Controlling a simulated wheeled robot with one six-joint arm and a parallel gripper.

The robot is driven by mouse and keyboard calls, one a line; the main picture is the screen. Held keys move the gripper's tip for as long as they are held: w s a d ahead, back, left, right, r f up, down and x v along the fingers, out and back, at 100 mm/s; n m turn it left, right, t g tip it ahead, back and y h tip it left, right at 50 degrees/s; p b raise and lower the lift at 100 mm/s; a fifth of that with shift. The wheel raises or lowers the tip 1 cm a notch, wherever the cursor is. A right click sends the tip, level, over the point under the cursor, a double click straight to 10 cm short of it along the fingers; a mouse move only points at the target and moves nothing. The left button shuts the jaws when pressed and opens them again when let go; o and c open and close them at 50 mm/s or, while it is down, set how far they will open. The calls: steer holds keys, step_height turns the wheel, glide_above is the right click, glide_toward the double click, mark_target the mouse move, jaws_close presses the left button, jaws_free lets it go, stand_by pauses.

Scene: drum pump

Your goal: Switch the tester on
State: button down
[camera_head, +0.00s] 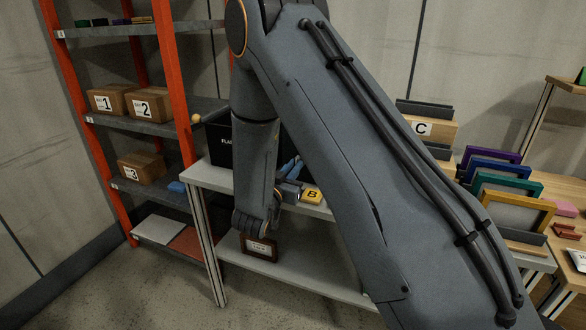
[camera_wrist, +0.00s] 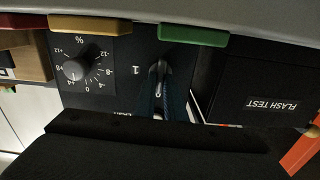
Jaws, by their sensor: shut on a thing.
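In the wrist view a black panel (camera_wrist: 125,75) fills the middle. It carries a round knob (camera_wrist: 75,69) with a percent scale and, to its right, a toggle switch (camera_wrist: 158,76) beside a figure 1. My gripper (camera_wrist: 166,104) is at this switch, its dark bluish fingers shut around the lever. The fingers partly hide the lever, so its exact position is hard to read. A black box (camera_head: 222,143) with partly covered white lettering stands on the bench there.
A box marked FLASH TEST (camera_wrist: 262,98) stands right of the panel. Yellow (camera_wrist: 90,25) and green (camera_wrist: 193,35) bars lie close above it.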

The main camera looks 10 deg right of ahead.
steer(key=m+b, duration=0.2)
steer(key=m, duration=0.3)
steer(key=m+b, duration=0.1)
steer(key=m, duration=0.2)
steer(key=m+b, duration=0.2)
steer(key=shift+d+f+m, duration=0.1)
steer(key=shift+f+m, duration=0.1)
steer(key=shift+m, duration=0.2)
steer(key=m+b, duration=0.3)
steer(key=shift+s+f, duration=0.1)
steer(key=shift+m+b, duration=1.15)
steer(key=shift+m, duration=0.55)
steer(key=c, duration=1.8)
jaws_free()
steer(key=shift+d, duration=0.1)
steer(key=shift+s, duration=0.1)
